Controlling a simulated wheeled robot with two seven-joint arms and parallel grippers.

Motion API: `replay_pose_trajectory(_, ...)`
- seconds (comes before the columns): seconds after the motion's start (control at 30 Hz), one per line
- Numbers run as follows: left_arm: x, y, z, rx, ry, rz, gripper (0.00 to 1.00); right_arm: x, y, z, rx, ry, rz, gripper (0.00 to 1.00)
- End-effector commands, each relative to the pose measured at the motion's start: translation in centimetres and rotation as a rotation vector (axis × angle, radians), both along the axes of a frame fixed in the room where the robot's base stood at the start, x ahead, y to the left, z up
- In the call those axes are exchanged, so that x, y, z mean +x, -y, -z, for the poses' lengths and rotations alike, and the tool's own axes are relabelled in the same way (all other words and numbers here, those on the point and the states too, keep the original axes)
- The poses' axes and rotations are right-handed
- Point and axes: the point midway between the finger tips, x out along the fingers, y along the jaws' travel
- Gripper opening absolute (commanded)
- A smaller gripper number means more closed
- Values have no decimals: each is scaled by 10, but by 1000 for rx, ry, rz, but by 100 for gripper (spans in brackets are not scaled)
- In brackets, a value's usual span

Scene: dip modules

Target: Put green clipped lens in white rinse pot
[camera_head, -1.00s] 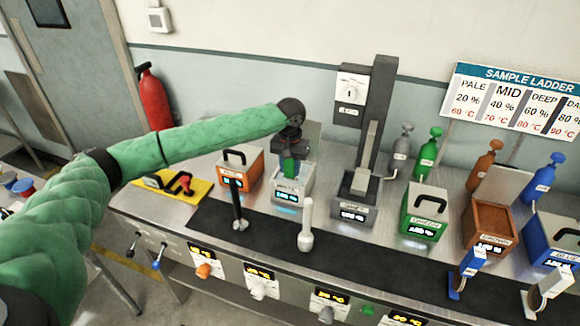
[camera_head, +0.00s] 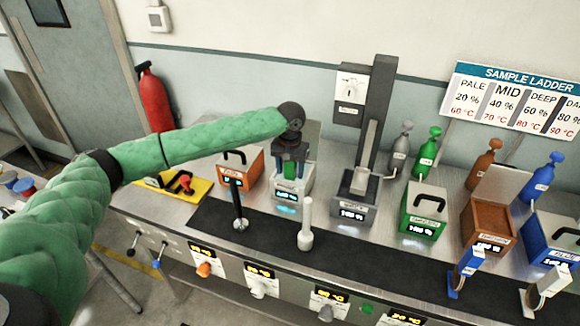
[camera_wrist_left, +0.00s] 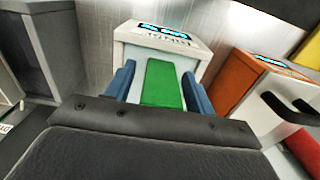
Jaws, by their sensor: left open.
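The white rinse pot (camera_head: 287,197) stands in the row on the bench, with a lit display on its front. The green clipped lens (camera_head: 290,170) is at the pot's opening, under my left gripper. My left gripper (camera_head: 290,163) points down over the pot with its fingers apart. In the left wrist view the green piece (camera_wrist_left: 162,84) lies between the two blue fingers, with a gap on both sides, and the white pot (camera_wrist_left: 160,38) is behind it. How deep the lens sits in the pot is hidden. My right gripper does not show.
An orange pot (camera_head: 244,172) with a handle stands just left of the white pot. A grey pot with a tall dark column (camera_head: 378,120) stands to the right. A green pot (camera_head: 424,212) is farther right. A black tool (camera_head: 238,205) and a white tool (camera_head: 306,225) stand in front.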

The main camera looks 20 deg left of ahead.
Motion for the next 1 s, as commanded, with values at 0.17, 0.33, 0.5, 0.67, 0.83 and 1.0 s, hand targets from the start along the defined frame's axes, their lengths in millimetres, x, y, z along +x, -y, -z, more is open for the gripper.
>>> replay_pose_trajectory(0.17,0,0,-6,0,2,0,54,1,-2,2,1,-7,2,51)
replay_pose_trajectory(0.33,0,0,-28,-1,2,1,54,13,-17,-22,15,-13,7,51)
replay_pose_trajectory(0.5,1,0,-57,-1,3,0,54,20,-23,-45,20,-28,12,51)
replay_pose_trajectory(0.67,1,0,-85,-1,3,0,54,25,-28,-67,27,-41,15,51)
replay_pose_trajectory(0.83,1,0,-109,-1,2,0,54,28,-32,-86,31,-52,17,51)
replay_pose_trajectory(1.0,0,0,-120,0,0,0,54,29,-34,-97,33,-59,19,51)
